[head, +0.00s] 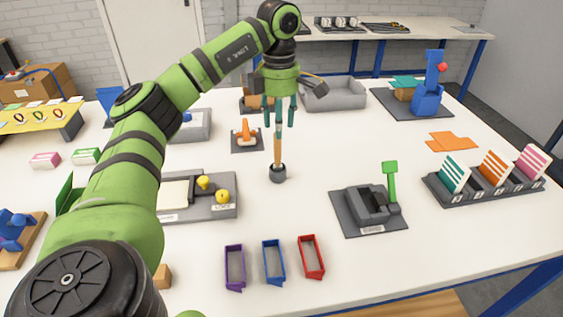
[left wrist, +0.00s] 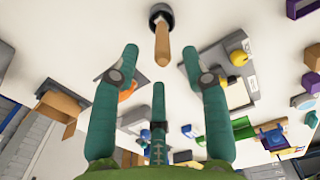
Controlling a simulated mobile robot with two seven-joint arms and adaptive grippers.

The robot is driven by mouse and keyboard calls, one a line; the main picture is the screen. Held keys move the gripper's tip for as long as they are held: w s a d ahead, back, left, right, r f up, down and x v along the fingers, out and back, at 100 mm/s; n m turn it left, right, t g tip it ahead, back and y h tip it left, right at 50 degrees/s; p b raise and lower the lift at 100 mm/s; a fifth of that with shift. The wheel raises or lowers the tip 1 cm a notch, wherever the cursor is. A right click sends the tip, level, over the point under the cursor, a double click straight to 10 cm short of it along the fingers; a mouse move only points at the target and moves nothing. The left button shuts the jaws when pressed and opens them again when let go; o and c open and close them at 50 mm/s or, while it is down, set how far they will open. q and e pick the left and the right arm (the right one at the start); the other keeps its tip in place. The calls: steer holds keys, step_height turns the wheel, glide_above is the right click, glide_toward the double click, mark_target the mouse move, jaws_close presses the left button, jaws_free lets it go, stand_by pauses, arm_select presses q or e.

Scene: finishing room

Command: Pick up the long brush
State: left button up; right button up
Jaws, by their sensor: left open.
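The long brush (head: 278,152) stands upright, its wooden handle up and its lower end in a small dark round holder (head: 278,174) on the white table. In the left wrist view the handle (left wrist: 161,45) points toward me from the dark holder (left wrist: 161,13); its bristles are not visible. My left gripper (head: 281,120) points down above the brush with its fingers spread and empty. In the left wrist view the handle's end lies between and just ahead of the green fingertips; I cannot tell whether it is between them in depth. My right gripper is not in view.
Purple, blue and red open boxes (head: 272,262) lie at the front. A grey stand with a green lever (head: 369,208) is right of the holder. A grey tray with yellow knobs (head: 226,209) is left. An orange item on a dark base (head: 246,134) stands behind. Bare table surrounds the holder.

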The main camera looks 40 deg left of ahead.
mark_target(278, 165)
arm_select(q)
steer(key=shift+d+f+b, duration=0.15)
steer(key=shift+f+b, duration=0.15)
steer(key=shift+f, duration=0.65)
steer(key=f, duration=0.2)
steer(key=f+p, duration=0.1)
steer(key=f, duration=0.2)
steer(key=shift+s+a+f+p, duration=0.2)
steer(key=shift+a+f+p, duration=0.05)
steer(key=shift+f+p, duration=0.15)
steer(key=shift+f, duration=0.55)
jaws_close()
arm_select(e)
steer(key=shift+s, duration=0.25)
